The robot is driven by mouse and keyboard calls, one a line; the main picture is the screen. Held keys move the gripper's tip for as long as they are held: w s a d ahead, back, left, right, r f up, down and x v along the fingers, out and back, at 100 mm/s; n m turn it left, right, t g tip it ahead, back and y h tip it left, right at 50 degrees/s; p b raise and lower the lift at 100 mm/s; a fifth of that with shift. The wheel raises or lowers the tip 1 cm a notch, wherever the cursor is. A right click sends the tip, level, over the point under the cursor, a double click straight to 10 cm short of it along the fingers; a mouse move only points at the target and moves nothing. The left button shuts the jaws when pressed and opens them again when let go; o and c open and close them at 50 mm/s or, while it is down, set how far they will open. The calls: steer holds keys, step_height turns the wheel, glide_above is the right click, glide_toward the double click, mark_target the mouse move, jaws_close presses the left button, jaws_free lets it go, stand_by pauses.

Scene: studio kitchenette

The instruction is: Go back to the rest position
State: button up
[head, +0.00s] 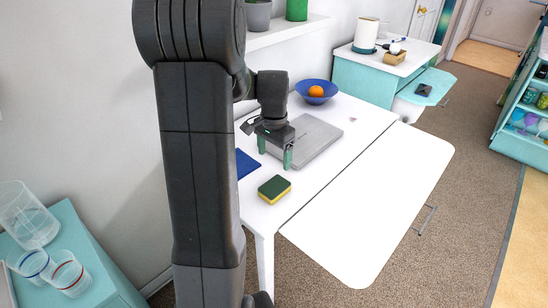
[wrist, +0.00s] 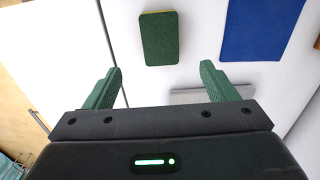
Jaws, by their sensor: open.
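My gripper (head: 274,152) is at the end of my arm, over the white table (head: 350,112) beside the grey laptop (head: 316,136). Its two green fingers are spread apart with nothing between them. In the wrist view the open fingers of my gripper (wrist: 162,88) point toward a green and yellow sponge (wrist: 160,38), which lies beyond the fingertips. The sponge also shows in the head view (head: 274,189), on the table's near part, apart from my gripper.
A blue flat item (head: 246,164) lies left of my gripper, partly hidden by my arm. A blue bowl (head: 317,97) with an orange (head: 316,91) stands at the table's back. Glasses (head: 66,272) stand on a teal cabinet at lower left. The white leaf (head: 370,207) is clear.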

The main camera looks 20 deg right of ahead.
mark_target(274, 187)
step_height(274, 187, down, 12)
steer(key=shift+f, duration=0.2)
steer(key=shift+r, duration=2.05)
